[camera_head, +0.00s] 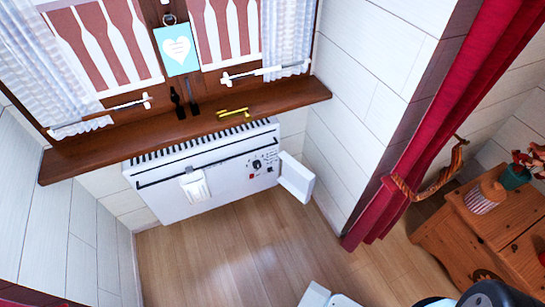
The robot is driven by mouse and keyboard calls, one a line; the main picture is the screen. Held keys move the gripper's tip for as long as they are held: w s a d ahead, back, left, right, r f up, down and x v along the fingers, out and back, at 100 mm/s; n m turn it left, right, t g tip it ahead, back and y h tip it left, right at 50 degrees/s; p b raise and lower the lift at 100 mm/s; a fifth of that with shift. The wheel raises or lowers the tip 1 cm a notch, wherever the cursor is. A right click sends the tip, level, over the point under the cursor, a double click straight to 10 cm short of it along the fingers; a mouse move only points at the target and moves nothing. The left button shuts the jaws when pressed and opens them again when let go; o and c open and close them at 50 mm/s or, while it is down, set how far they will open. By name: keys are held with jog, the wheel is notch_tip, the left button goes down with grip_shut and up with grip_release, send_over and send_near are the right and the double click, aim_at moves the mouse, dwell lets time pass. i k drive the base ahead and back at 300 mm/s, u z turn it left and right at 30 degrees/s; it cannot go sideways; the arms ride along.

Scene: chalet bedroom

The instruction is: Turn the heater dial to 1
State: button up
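The white heater (224,180) hangs on the wall under the window sill. A small control panel sits at the right end of its front. On the panel is a dark round dial (257,165), with a red spot and small marks around it. The dial is too small to read its setting. A white flap (296,178) stands open at the heater's right end, beside the panel. I cannot make out my gripper. Only pale and dark parts, probably of my own body, show at the bottom edge, well apart from the heater.
A wooden sill (150,136) juts out above the heater, with yellow-handled items (234,113) and dark bottles on it. A white thing (195,187) hangs on the heater's front. A red curtain (440,125) and wooden cabinet (500,215) stand right. The wooden floor (235,250) before the heater is clear.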

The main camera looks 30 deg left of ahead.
aim_at(257, 165)
jog(key=u, duration=0.8)
jog(key=i, duration=0.6)
jog(key=z, duration=0.05)
jog(key=k, duration=0.55)
jog(key=u, duration=0.1)
